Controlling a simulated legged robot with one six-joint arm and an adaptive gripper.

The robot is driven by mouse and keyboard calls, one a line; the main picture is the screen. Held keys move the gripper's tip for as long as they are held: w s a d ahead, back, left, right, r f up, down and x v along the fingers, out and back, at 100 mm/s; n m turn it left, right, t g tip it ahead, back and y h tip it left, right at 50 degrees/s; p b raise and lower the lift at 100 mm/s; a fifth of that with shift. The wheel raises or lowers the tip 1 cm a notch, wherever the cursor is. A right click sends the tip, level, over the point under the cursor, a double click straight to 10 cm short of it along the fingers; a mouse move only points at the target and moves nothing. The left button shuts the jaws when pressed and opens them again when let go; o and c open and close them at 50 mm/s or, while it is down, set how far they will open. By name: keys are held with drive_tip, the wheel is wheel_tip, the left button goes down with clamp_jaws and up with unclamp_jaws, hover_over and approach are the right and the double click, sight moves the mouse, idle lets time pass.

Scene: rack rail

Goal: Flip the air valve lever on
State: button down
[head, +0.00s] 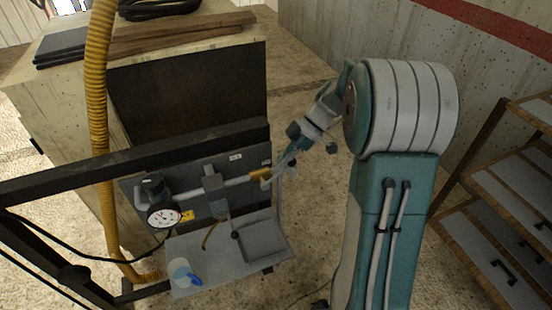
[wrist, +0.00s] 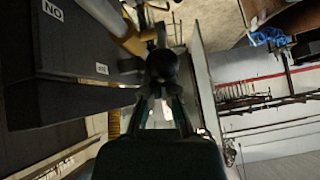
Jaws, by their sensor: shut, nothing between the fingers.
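The air valve has a brass body (head: 260,174) at the right end of a grey pipe on the dark panel; brass also shows at the top of the wrist view (wrist: 138,42). A round black knob (wrist: 162,66), apparently the end of the valve lever, is just beyond my fingertips in the wrist view. The lever is hard to make out in the head view, where my gripper covers that spot. My gripper (head: 275,172) reaches down from the right beside the brass valve. Its fingers (wrist: 160,93) are together and empty; whether they touch the knob is unclear.
A pressure gauge (head: 164,216) is left on the panel. A grey tray (head: 190,247) below holds a blue-handled item (head: 192,279). A dark rail (head: 60,183) and yellow hose (head: 97,90) cross the left. A drawer shelf (head: 505,215) stands right.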

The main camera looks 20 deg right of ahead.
drive_tip(key=d+f+y, duration=0.2)
drive_tip(key=y, duration=0.1)
drive_tip(key=shift+d+f+y, duration=0.35)
drive_tip(key=shift+f+y, duration=0.1)
drive_tip(key=shift+y, duration=0.35)
drive_tip(key=shift+d+f, duration=0.1)
drive_tip(key=shift+f, duration=0.1)
drive_tip(key=shift+d+f, duration=0.2)
drive_tip(key=shift+f, duration=0.6)
drive_tip(key=shift+s+f, duration=0.1)
drive_tip(key=shift+f, duration=0.1)
